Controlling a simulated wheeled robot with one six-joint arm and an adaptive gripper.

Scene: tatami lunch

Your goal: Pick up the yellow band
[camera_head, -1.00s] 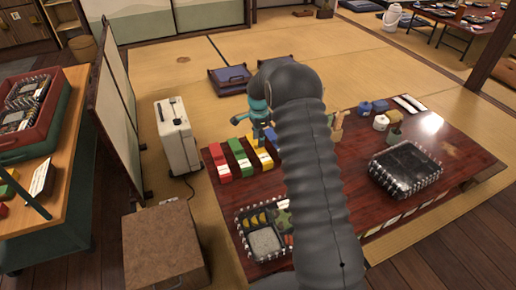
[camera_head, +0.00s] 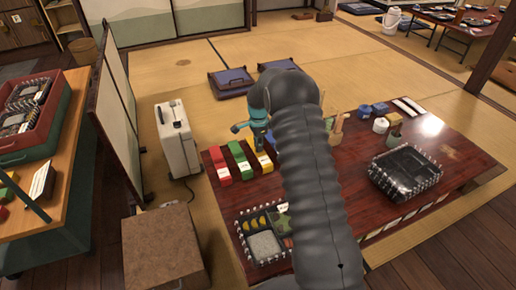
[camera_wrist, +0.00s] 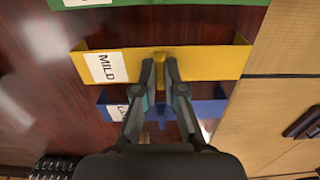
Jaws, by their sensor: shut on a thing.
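The yellow band (camera_wrist: 210,62) with a white label reading MILD runs across the upper middle of the wrist view. My gripper (camera_wrist: 160,64) reaches it from below in that view, its two fingertips close together and shut on the middle of the band. In the head view the yellow band (camera_head: 263,161) is partly visible on the low table beside my arm. My fingertips there are hidden behind my arm and wrist.
A blue band (camera_wrist: 207,109) lies just below the yellow one in the wrist view, partly behind my fingers; a green band (camera_wrist: 150,3) lies above. A red band (camera_head: 219,163), a bento box (camera_head: 264,244) and a black box (camera_head: 404,170) share the low table (camera_head: 370,205).

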